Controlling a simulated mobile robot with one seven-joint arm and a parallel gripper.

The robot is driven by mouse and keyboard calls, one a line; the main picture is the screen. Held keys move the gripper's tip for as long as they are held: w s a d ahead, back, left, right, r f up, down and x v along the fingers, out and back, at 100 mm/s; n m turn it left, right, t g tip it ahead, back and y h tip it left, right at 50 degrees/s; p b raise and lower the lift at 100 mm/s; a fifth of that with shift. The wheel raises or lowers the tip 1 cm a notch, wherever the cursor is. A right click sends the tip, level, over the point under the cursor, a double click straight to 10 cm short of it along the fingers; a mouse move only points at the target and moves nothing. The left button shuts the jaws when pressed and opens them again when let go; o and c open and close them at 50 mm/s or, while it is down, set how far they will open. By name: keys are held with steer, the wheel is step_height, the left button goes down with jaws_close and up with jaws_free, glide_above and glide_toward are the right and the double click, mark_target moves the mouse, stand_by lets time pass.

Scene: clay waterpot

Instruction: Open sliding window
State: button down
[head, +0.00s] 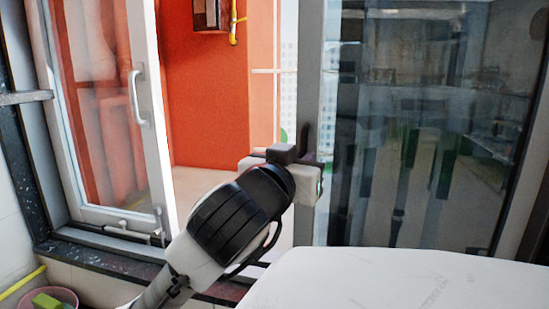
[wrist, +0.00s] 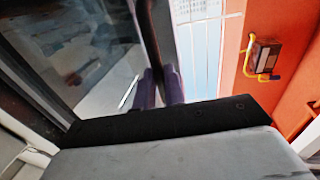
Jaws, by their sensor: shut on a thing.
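The sliding window (head: 430,130) is a tall dark-framed glass pane on the right in the head view, with reflections on it. Its left upright frame (head: 313,60) borders a gap onto an orange wall and a pale building. My gripper (head: 307,155) is at this upright, about halfway up the visible pane. In the wrist view, the glass (wrist: 75,45) lies left of the frame edge (wrist: 152,35). The exact contact is partly hidden.
A white-framed window leaf (head: 137,100) with a handle stands at the left. A white surface (head: 400,280) fills the lower right, near my arm. A pink basin (head: 60,296) is at the lower left. An orange wall (head: 200,110) with a meter box (head: 210,14) stands outside.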

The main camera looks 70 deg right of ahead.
steer(key=shift+s, duration=0.4)
steer(key=c, duration=1.5)
jaws_free()
steer(key=shift+w, duration=0.1)
steer(key=a+b, duration=0.1)
steer(key=a, duration=0.3)
steer(key=a+b, duration=0.1)
steer(key=a, duration=0.4)
steer(key=a+b, duration=0.1)
steer(key=a, duration=0.3)
steer(key=shift+w+a, duration=0.4)
